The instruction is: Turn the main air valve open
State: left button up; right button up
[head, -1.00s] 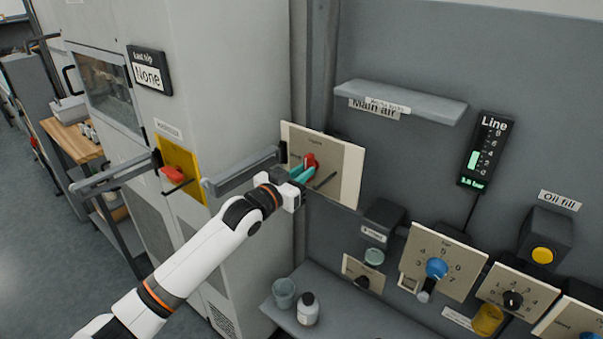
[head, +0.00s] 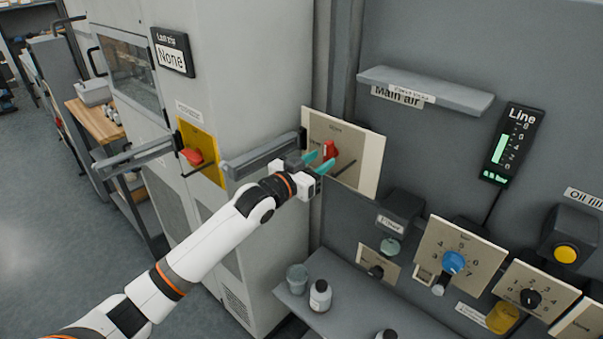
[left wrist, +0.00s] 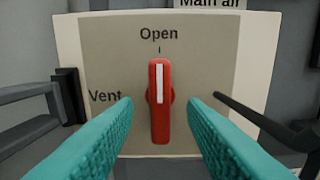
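The main air valve is a red handle (head: 331,150) on a beige panel (head: 368,172) below the "Main air" sign (head: 397,94). In the left wrist view the red handle (left wrist: 159,125) stands upright, its white stripe pointing up at the "Open" mark; "Vent" is printed to the left. My left gripper (head: 321,163) is in front of the panel. Its teal fingers are open, one on each side of the handle with visible gaps, so it holds nothing. My right gripper is not in view.
A black line gauge (head: 508,143) shows a tall green bar. A grey bar handle (head: 262,157) sticks out left of the panel, and a dark rod (left wrist: 262,122) lies to its right. Below are a shelf with a bottle (head: 320,295) and a blue-knob panel (head: 453,262).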

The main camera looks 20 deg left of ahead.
pick_arm(q)
jog(key=b+v, duration=0.2)
jog(key=v, duration=0.8)
jog(key=shift+s, duration=0.4)
jog(key=shift+a+f, duration=0.1)
jog(key=shift+a, duration=0.05)
